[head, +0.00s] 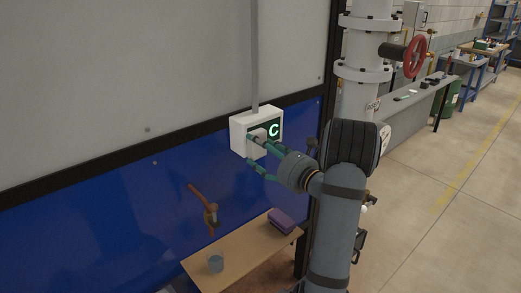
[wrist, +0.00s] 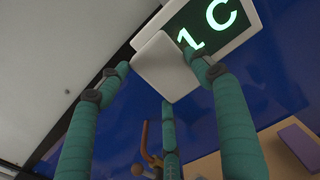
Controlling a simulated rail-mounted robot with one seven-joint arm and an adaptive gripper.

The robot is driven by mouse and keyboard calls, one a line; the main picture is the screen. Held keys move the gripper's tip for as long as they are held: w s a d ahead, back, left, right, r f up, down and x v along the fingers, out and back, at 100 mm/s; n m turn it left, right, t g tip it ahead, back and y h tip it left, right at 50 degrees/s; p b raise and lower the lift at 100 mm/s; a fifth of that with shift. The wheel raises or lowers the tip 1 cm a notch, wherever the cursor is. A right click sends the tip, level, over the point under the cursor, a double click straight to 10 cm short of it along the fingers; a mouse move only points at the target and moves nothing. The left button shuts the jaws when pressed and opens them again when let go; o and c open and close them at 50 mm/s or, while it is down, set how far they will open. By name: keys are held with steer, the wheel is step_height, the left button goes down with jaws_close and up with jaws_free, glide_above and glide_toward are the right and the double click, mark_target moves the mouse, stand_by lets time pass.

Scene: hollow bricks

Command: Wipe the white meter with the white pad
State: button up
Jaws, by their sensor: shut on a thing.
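The white meter (head: 240,122) is a box on the wall panel with a dark green display with light characters. It also shows in the wrist view (wrist: 235,42), where "1C" can be read. My gripper (head: 256,143) is at the meter's front, its green fingers pointing at it. In the wrist view my gripper (wrist: 160,72) is shut on the white pad (wrist: 163,68), a flat square between the fingertips. The pad overlaps the lower left of the meter's face in that view and hides part of the display. I cannot tell whether the pad touches it.
A brown-handled tool (head: 205,204) is at the blue panel (head: 130,205). White pipework (head: 365,60) with a red handwheel (head: 415,55) stands right of the panel.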

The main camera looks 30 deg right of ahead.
steer(key=shift+x, duration=1)
steer(key=shift+w+d+p, duration=0.2)
steer(key=shift+d+p, duration=0.05)
steer(key=shift+d, duration=0.7)
steer(key=shift+w+d+p, duration=0.2)
steer(key=shift+d, duration=0.7)
steer(key=shift+w, duration=0.15)
steer(key=shift+s+a+b, duration=0.2)
steer(key=shift+a+b, duration=0.2)
steer(key=shift+a, duration=0.6)
steer(key=shift+s+a+b, duration=0.2)
steer(key=shift+a+b, duration=0.2)
steer(key=shift+a, duration=0.6)
